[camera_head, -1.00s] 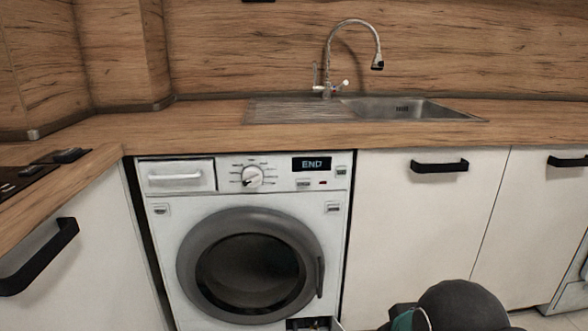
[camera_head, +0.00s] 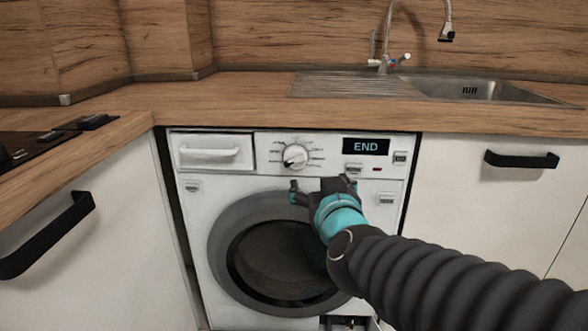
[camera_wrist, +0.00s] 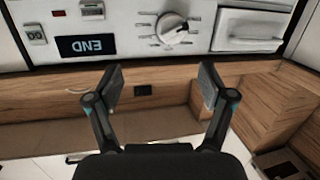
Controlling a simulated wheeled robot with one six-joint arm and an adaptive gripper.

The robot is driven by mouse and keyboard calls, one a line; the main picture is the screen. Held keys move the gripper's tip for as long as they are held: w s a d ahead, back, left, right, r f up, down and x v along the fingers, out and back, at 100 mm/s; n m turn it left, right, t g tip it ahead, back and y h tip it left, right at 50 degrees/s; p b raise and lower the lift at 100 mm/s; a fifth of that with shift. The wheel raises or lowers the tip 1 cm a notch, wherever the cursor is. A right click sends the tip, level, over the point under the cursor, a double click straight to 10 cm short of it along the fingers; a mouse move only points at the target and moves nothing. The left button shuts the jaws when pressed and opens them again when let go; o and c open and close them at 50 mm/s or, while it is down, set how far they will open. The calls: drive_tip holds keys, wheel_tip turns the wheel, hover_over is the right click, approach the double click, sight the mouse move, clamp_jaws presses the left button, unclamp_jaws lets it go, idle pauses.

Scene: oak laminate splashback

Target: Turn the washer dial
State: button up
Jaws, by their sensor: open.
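The washer dial (camera_head: 295,156) is a round white knob with a dark pointer mark, on the panel of the white washer (camera_head: 199,222). Tick marks and small labels surround it. It also shows in the wrist view (camera_wrist: 172,27), which is upside down. My gripper (camera_head: 318,188) is open and empty, in front of the washer, below and a little right of the dial in the head view. In the wrist view my gripper (camera_wrist: 162,82) has its two fingers apart, with the dial beyond the gap, not between them. The display (camera_head: 366,146) reads END.
A closed detergent drawer (camera_head: 210,153) is left of the dial. The wooden countertop (camera_head: 250,107) overhangs the panel. White cabinets with black handles (camera_head: 521,160) flank the washer. The round door (camera_head: 226,240) is below, shut. The space before the dial is clear.

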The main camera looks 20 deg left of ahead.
sight(294, 162)
drive_tip(key=s+a+f+m+t+h+b, duration=0.1)
drive_tip(key=s+a+f+t+h, duration=0.2)
drive_tip(key=a, duration=0.4)
drive_tip(key=shift+h, duration=0.4)
drive_tip(key=w, duration=0.5)
drive_tip(key=w+a+b, duration=0.1)
drive_tip(key=w, duration=0.4)
drive_tip(key=w+r, duration=0.1)
drive_tip(key=w, duration=0.4)
drive_tip(key=shift+a, duration=0.35)
drive_tip(key=c, duration=1.2)
